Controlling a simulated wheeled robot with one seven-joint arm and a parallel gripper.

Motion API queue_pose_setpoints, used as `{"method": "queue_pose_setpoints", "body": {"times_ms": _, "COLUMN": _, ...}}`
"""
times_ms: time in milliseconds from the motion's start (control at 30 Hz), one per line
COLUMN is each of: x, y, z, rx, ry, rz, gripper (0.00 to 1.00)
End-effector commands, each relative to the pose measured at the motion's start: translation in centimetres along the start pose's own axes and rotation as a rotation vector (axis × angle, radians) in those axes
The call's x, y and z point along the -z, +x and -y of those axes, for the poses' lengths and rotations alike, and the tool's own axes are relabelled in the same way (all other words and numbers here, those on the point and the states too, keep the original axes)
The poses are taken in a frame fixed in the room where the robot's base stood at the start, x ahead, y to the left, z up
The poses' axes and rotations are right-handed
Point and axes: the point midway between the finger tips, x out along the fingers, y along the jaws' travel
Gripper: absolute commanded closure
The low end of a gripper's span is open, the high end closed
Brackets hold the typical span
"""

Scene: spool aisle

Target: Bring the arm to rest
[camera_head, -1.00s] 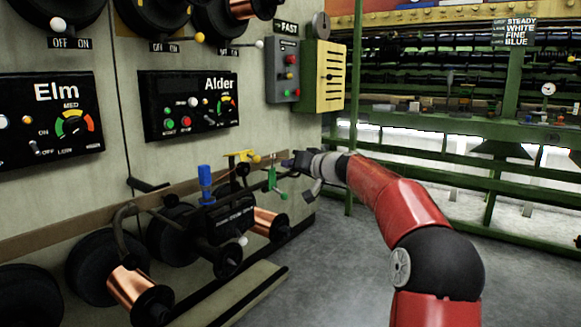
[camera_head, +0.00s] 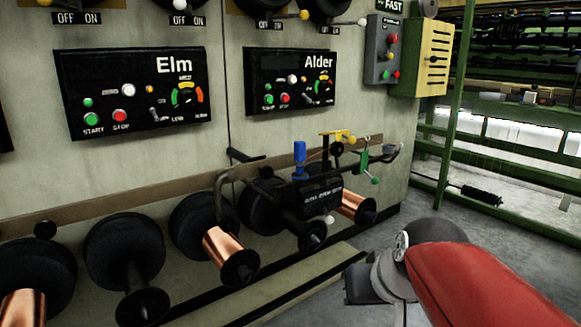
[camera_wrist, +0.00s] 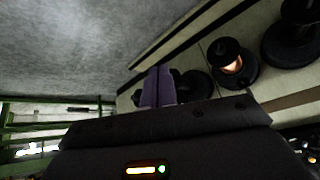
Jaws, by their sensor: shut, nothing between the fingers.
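My red arm reaches in from the lower right of the head view. My gripper (camera_head: 358,284) is a dark shape at its end, low over the floor and apart from the spools and panels. In the wrist view my gripper's fingers (camera_wrist: 158,88) are together, with nothing between them.
The Elm panel (camera_head: 130,92) and Alder panel (camera_head: 290,80) are on the wall. Copper spools (camera_head: 222,247) and black spools (camera_head: 125,250) line its foot above a low ledge (camera_head: 300,285). A yellow box (camera_head: 428,58) and green rack (camera_head: 448,130) stand right. Grey floor (camera_head: 405,212) is open.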

Motion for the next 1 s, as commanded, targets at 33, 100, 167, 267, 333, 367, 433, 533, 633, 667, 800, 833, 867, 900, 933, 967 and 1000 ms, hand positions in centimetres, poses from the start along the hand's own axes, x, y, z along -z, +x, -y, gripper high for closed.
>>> {"method": "queue_pose_setpoints", "body": {"times_ms": 33, "x": -2.3, "y": -0.4, "z": -0.2, "rx": -0.021, "ry": 0.000, "rz": 0.014, "gripper": 1.00}}
{"method": "queue_pose_setpoints", "body": {"times_ms": 100, "x": -5.1, "y": -0.6, "z": -0.9, "rx": -0.051, "ry": 0.006, "rz": 0.036, "gripper": 1.00}}
{"method": "queue_pose_setpoints", "body": {"times_ms": 167, "x": -7.3, "y": -0.8, "z": -1.4, "rx": -0.074, "ry": 0.010, "rz": 0.050, "gripper": 1.00}}
{"method": "queue_pose_setpoints", "body": {"times_ms": 267, "x": -10.8, "y": -0.8, "z": -2.3, "rx": -0.107, "ry": 0.018, "rz": 0.073, "gripper": 1.00}}
{"method": "queue_pose_setpoints", "body": {"times_ms": 333, "x": -13.1, "y": -0.7, "z": -2.9, "rx": -0.129, "ry": 0.023, "rz": 0.086, "gripper": 1.00}}
{"method": "queue_pose_setpoints", "body": {"times_ms": 367, "x": -11.5, "y": -2.2, "z": -2.7, "rx": -0.128, "ry": 0.025, "rz": 0.084, "gripper": 1.00}}
{"method": "queue_pose_setpoints", "body": {"times_ms": 433, "x": -10.5, "y": -3.5, "z": -2.5, "rx": -0.128, "ry": 0.026, "rz": 0.086, "gripper": 1.00}}
{"method": "queue_pose_setpoints", "body": {"times_ms": 533, "x": -9.3, "y": -5.3, "z": -2.3, "rx": -0.128, "ry": 0.025, "rz": 0.086, "gripper": 1.00}}
{"method": "queue_pose_setpoints", "body": {"times_ms": 633, "x": -8.0, "y": -7.3, "z": -2.1, "rx": -0.127, "ry": 0.025, "rz": 0.085, "gripper": 1.00}}
{"method": "queue_pose_setpoints", "body": {"times_ms": 667, "x": -7.5, "y": -8.0, "z": -2.0, "rx": -0.127, "ry": 0.025, "rz": 0.085, "gripper": 1.00}}
{"method": "queue_pose_setpoints", "body": {"times_ms": 800, "x": -5.8, "y": -10.6, "z": -1.7, "rx": -0.127, "ry": 0.025, "rz": 0.085, "gripper": 1.00}}
{"method": "queue_pose_setpoints", "body": {"times_ms": 833, "x": -5.5, "y": -11.1, "z": -1.6, "rx": -0.127, "ry": 0.025, "rz": 0.085, "gripper": 1.00}}
{"method": "queue_pose_setpoints", "body": {"times_ms": 867, "x": -5.3, "y": -11.4, "z": -1.6, "rx": -0.127, "ry": 0.025, "rz": 0.085, "gripper": 1.00}}
{"method": "queue_pose_setpoints", "body": {"times_ms": 900, "x": -5.1, "y": -11.8, "z": -1.6, "rx": -0.127, "ry": 0.025, "rz": 0.085, "gripper": 1.00}}
{"method": "queue_pose_setpoints", "body": {"times_ms": 933, "x": -4.9, "y": -11.9, "z": -1.5, "rx": -0.126, "ry": 0.025, "rz": 0.085, "gripper": 1.00}}
{"method": "queue_pose_setpoints", "body": {"times_ms": 967, "x": -4.9, "y": -12.0, "z": -1.5, "rx": -0.126, "ry": 0.025, "rz": 0.085, "gripper": 1.00}}
{"method": "queue_pose_setpoints", "body": {"times_ms": 1000, "x": -4.8, "y": -12.1, "z": -1.5, "rx": -0.126, "ry": 0.025, "rz": 0.085, "gripper": 1.00}}
